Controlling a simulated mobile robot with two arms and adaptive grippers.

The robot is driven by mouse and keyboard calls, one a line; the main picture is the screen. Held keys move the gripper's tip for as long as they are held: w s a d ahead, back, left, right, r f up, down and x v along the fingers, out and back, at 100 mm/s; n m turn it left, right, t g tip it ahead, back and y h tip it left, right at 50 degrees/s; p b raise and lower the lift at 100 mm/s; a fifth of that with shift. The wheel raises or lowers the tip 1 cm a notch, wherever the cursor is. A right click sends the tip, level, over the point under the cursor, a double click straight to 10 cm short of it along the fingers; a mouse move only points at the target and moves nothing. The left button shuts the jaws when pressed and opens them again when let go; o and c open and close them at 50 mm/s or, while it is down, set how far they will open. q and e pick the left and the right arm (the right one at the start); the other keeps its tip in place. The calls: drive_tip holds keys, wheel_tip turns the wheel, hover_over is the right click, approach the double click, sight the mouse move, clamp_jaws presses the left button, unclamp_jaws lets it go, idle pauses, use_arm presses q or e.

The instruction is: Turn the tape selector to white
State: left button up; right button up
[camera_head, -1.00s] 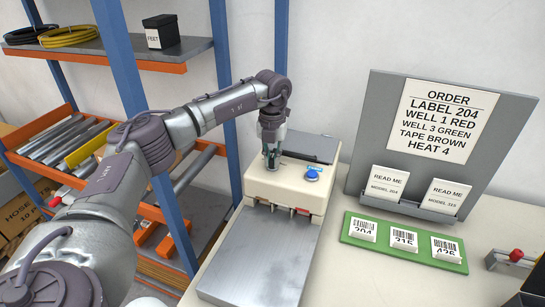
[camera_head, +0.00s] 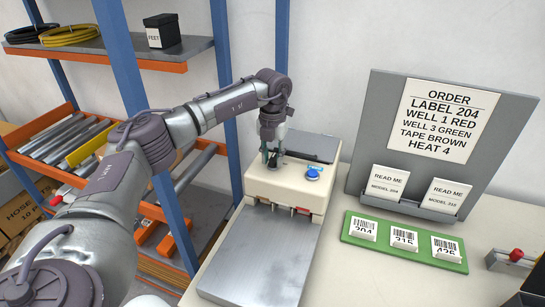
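The cream tape machine (camera_head: 259,190) stands on the bench, with a grey metal plate (camera_head: 262,254) in front of it. My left gripper (camera_head: 272,164) points down at the top of the machine, left of a blue button (camera_head: 313,172). The gripper covers the spot beneath it, so the tape selector and its setting cannot be made out. I cannot tell whether its fingers are closed on anything. My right gripper is not in view.
A grey order board (camera_head: 388,118) reads "TAPE BROWN", with two "READ ME" cards below. A green tray (camera_head: 356,243) holds three barcode labels. A small device with a red knob (camera_head: 516,255) is at the right. Blue-post shelving (camera_head: 164,150) stands left.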

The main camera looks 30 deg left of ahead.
sight(272, 157)
use_arm(q)
drive_tip(key=shift+r, duration=0.1)
wheel_tip(272, 157, up, 12)
idle(0.6)
drive_tip(key=shift+f, duration=0.2)
idle(0.3)
